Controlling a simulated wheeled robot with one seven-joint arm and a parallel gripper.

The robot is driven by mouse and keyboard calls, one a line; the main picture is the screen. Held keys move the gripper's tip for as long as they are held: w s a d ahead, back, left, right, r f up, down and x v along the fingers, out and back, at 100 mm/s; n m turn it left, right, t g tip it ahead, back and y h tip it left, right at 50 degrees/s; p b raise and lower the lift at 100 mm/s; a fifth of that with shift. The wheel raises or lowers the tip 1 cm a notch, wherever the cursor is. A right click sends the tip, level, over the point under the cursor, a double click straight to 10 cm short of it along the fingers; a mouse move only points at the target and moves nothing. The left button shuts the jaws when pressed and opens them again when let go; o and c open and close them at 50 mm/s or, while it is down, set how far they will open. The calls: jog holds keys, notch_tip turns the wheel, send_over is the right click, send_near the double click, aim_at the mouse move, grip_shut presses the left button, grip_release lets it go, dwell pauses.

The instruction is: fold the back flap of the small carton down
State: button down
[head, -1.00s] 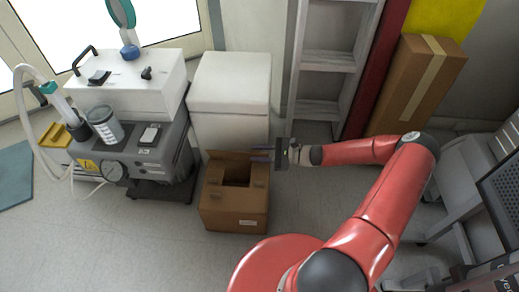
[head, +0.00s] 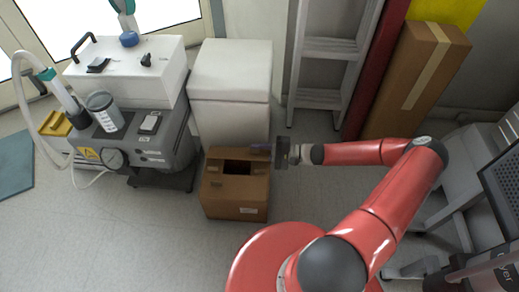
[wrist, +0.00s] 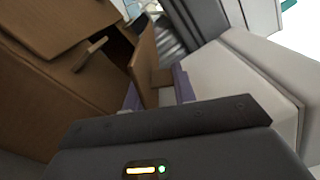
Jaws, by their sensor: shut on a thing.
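The small brown carton (head: 235,198) stands on the floor with a dark opening in its top. Its front and side flaps look folded inward around the opening. Its back flap (head: 228,153) is raised along the rear edge, close to the white bin. My gripper (head: 260,149) reaches in from the right at that rear edge. In the wrist view, the purple fingers (wrist: 158,92) stand either side of the upright back flap (wrist: 144,62), and my gripper is shut on it. The carton body (wrist: 60,95) fills the left of that view.
A white bin (head: 230,90) stands right behind the carton, leaving little room there. The grey compressor unit (head: 160,150) is to the left. A ladder (head: 335,60) and a tall carton (head: 415,80) stand at back right. Floor in front of the carton is clear.

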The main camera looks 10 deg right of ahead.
jog(key=shift+f+n, duration=0.1)
jog(key=shift+n, duration=0.2)
jog(key=c, duration=1.2)
grip_release()
jog(key=shift+s, duration=0.1)
